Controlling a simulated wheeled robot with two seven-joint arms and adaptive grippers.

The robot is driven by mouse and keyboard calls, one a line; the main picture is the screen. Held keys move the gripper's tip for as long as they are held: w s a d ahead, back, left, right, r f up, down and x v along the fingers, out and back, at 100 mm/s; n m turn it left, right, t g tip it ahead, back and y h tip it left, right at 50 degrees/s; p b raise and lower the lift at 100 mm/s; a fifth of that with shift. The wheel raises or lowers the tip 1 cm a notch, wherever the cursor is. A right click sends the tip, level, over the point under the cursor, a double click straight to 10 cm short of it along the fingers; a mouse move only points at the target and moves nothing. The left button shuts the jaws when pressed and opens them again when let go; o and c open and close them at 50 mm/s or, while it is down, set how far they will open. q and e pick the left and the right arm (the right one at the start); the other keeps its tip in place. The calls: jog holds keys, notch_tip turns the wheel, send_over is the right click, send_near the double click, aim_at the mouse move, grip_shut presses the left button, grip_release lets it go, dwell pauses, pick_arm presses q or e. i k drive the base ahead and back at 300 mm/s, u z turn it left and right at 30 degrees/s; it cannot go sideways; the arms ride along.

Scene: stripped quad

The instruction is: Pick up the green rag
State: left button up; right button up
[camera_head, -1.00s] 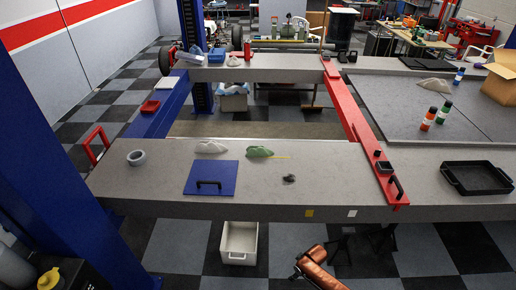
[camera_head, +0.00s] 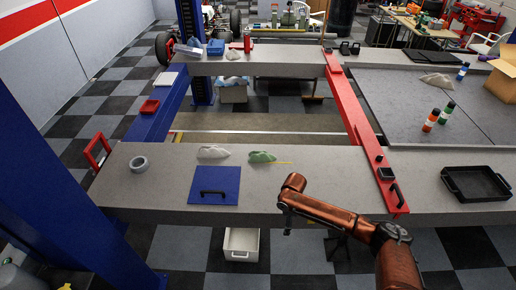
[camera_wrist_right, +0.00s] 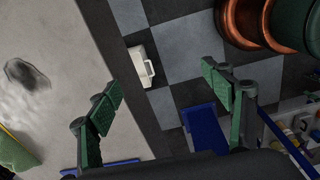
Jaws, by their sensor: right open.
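The green rag (camera_head: 262,157) lies crumpled on the grey near beam (camera_head: 140,195), right of a whitish rag (camera_head: 213,152). In the right wrist view the green rag (camera_wrist_right: 15,153) shows at the lower left edge, partly cut off. My right gripper (camera_wrist_right: 161,97) is open and empty, its two fingers spread over the checkered floor beside the beam. In the head view my right arm reaches in from the lower right, and its end (camera_head: 287,222) is near the beam's front edge, right of and nearer than the green rag. My left gripper is not in view.
A thin yellow stick (camera_head: 283,163) lies against the rag. A blue panel with a black handle (camera_head: 214,185) and a tape roll (camera_head: 139,163) are to the left. A red crossbar (camera_head: 362,125) and black tray (camera_head: 476,183) are right.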

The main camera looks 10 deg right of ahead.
aim_at(262, 156)
jog(key=i, duration=1.65)
